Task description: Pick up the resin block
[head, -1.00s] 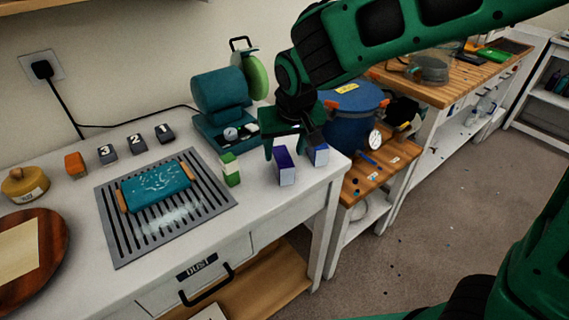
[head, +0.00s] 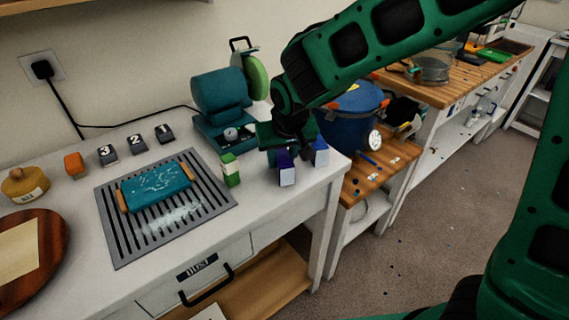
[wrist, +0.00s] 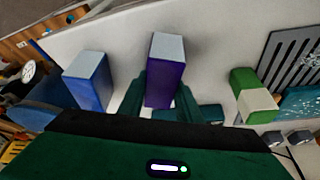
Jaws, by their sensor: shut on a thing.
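A purple resin block with a pale end face (head: 287,178) stands upright near the right end of the white bench. It also shows in the wrist view (wrist: 166,72), between my two fingers. My gripper (head: 285,156) is shut on this block from above, and the block appears to rest on the bench. A blue block with a pale face (head: 320,154) stands just to its right, and a green and white block (head: 231,171) stands to its left. In the wrist view the blue block (wrist: 88,80) is left of my gripper (wrist: 165,88) and the green one (wrist: 254,96) is right.
A slotted grey tray (head: 120,248) holds a teal slab with orange ends (head: 156,188). A teal machine with a green disc (head: 220,95) stands behind. Numbered dark blocks (head: 136,144) line the back. The bench's right edge is close to the blue block. A blue pot (head: 350,125) stands beyond.

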